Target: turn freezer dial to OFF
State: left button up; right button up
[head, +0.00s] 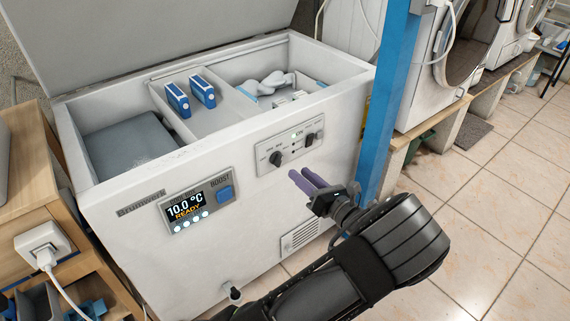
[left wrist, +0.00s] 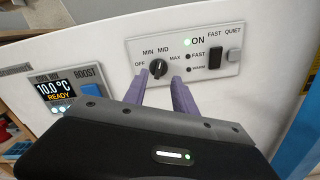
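The freezer dial (head: 276,158) is a round black knob on the grey control panel (head: 290,145) on the front of the white chest freezer (head: 250,215). In the left wrist view the dial (left wrist: 158,68) has OFF, MIN, MID and MAX printed around it. Its pale mark points roughly up, toward MIN and MID; the exact setting is hard to read. My left gripper (head: 302,174) is open and empty, its two purple fingers apart. In the left wrist view the fingertips (left wrist: 158,80) lie either side of the dial, just below it, without visible contact. My right gripper is not in view.
A black rocker switch (head: 310,139) sits right of the dial, with ON lit above. A display (head: 186,207) reads 10.0 °C READY beside a blue BOOST button (head: 225,193). A blue post (head: 388,95) stands close at the right. The freezer lid (head: 150,35) is up.

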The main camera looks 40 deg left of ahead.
aim_at(282, 159)
pick_arm(q)
jog(key=shift+a, duration=0.1)
jog(key=b+x, duration=0.1)
jog(key=x, duration=0.6)
jog(key=shift+w+a+f, duration=0.1)
jog(key=shift+a, duration=0.25)
grip_shut()
